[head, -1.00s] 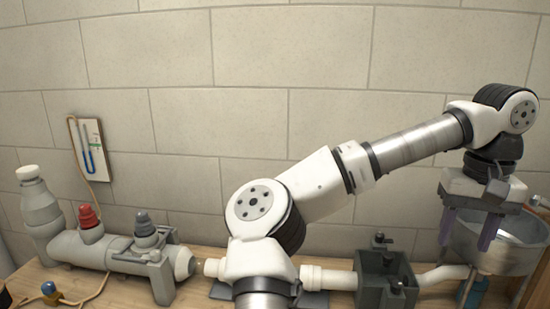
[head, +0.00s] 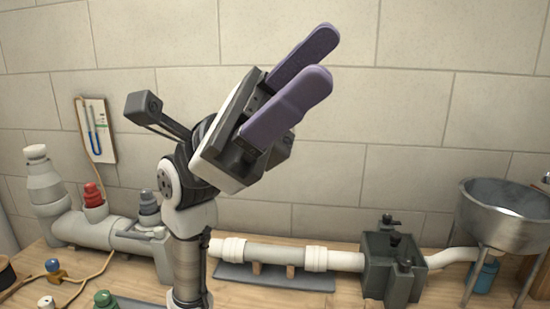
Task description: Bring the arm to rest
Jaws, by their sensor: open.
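My gripper (head: 318,58) is in the upper middle of the head view, raised above the bench and close to the camera. Its two purple fingers point up and to the right, with a gap between them and nothing held. My arm is folded upright below it, left of the middle, and hides part of the pipework behind. The gripper touches nothing that I can see.
A grey pipe fitting (head: 85,230) with red and grey caps stands at left. A metal basin (head: 508,220) stands at right. A gauge board (head: 97,130) hangs on the wall.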

